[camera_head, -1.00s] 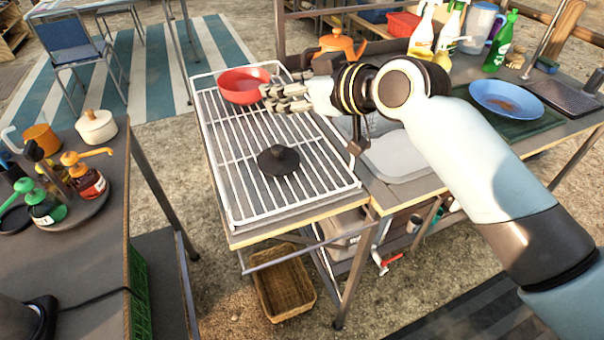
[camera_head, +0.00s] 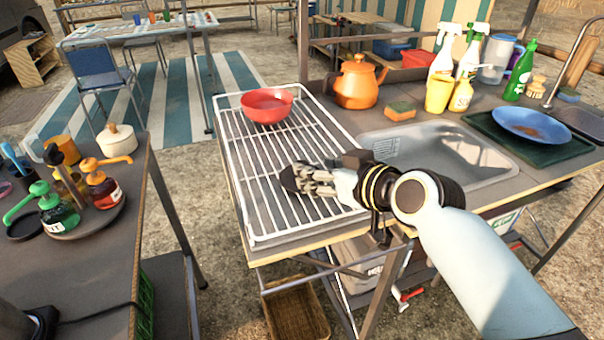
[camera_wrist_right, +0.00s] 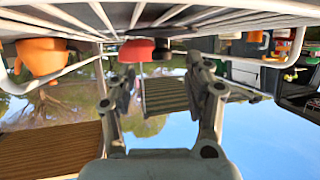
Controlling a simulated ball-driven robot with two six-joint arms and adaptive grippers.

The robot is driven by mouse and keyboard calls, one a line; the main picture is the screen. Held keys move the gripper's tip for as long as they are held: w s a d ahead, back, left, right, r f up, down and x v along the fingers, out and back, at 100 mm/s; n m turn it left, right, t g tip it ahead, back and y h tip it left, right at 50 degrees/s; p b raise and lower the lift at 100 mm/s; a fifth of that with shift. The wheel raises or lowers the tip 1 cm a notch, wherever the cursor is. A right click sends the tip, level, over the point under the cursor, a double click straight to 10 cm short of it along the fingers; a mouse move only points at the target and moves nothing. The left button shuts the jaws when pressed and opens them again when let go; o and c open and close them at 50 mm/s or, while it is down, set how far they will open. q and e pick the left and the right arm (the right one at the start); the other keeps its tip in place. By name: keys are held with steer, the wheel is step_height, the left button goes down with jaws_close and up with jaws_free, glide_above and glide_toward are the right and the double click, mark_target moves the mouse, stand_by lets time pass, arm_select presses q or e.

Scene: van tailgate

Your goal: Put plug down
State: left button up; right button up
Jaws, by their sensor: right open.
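The black plug (camera_head: 289,179) lies on the white wire drying rack (camera_head: 246,190), partly hidden by my fingers. My right gripper (camera_head: 308,179) is low over the rack at the plug, coming from the right, with its fingers apart. In the right wrist view, which looks upside down, the open fingers (camera_wrist_right: 165,88) spread below the rack wires, and a small dark shape that looks like the plug (camera_wrist_right: 161,52) shows beyond them. I cannot tell whether a finger touches the plug. My left gripper is not in view.
A red bowl (camera_head: 267,105) sits at the rack's far end. The sink (camera_head: 440,150) is right of the rack, with an orange kettle (camera_head: 358,84) and a sponge (camera_head: 400,110) behind. A blue plate (camera_head: 530,124) lies farther right. A side table with bottles (camera_head: 104,189) stands left, across a gap.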

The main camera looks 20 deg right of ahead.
mark_target(287, 177)
steer(key=x, duration=0.4)
steer(key=shift+w+a, duration=0.2)
jaws_close()
